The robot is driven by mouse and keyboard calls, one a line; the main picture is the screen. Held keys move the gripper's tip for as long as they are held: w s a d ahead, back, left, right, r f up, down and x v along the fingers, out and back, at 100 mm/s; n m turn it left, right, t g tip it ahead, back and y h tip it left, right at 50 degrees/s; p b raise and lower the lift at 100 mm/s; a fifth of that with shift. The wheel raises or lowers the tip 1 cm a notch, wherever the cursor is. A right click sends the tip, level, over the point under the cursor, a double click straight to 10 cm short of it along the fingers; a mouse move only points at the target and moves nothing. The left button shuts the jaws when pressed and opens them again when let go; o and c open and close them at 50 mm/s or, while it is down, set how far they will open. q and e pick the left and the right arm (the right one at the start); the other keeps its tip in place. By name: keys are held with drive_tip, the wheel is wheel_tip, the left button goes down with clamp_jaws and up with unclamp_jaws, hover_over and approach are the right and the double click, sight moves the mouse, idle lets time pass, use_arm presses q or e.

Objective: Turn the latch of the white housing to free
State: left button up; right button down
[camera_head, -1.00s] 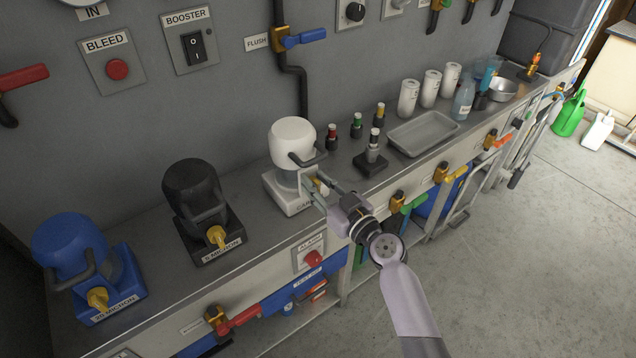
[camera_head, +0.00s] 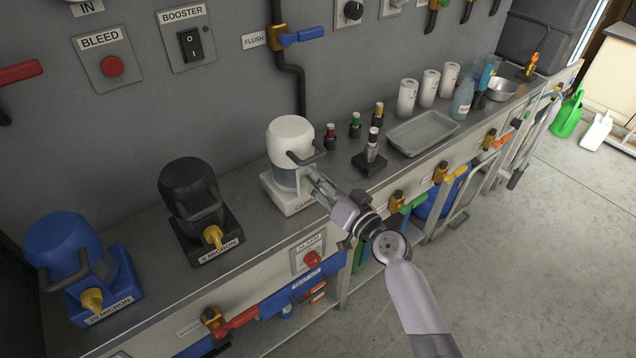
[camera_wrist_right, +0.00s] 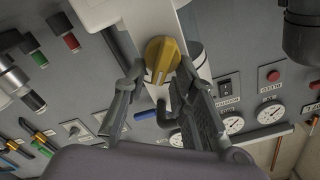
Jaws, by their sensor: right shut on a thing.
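The white housing (camera_head: 291,136) stands on the bench with a grey handle loop across its front and a partly covered label on its base. My right gripper (camera_head: 314,178) reaches its front from the lower right and hides its latch in the head view. In the right wrist view the yellow latch (camera_wrist_right: 161,58) sits between the two fingers of my right gripper (camera_wrist_right: 160,76), which is shut on it. A pale line shows on the latch's lower part. My left gripper is not in view.
A black housing (camera_head: 190,187) and a blue housing (camera_head: 62,245), each with a yellow latch, stand to the left. Small bottles, a grey tray (camera_head: 424,133) and white rolls are to the right. A red alarm knob (camera_head: 311,258) is on the bench front below.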

drive_tip(key=m, duration=0.4)
drive_tip(key=f+m, duration=0.1)
drive_tip(key=m, duration=0.1)
drive_tip(key=shift+w+d+m, duration=0.25)
drive_tip(key=shift+d+m, duration=0.05)
drive_tip(key=shift+d, duration=0.1)
drive_tip(key=m, duration=0.2)
drive_tip(key=f+m, duration=0.1)
drive_tip(key=m, duration=0.1)
drive_tip(key=shift+s+f+m, duration=0.1)
drive_tip(key=shift+f+m, duration=0.15)
drive_tip(key=shift+m, duration=0.15)
drive_tip(key=c, duration=1.7)
unclamp_jaws()
drive_tip(key=o, duration=0.4)
drive_tip(key=shift+r, duration=0.15)
drive_tip(key=shift+o, duration=0.3)
drive_tip(key=shift+r, duration=0.1)
drive_tip(key=v, duration=1.2)
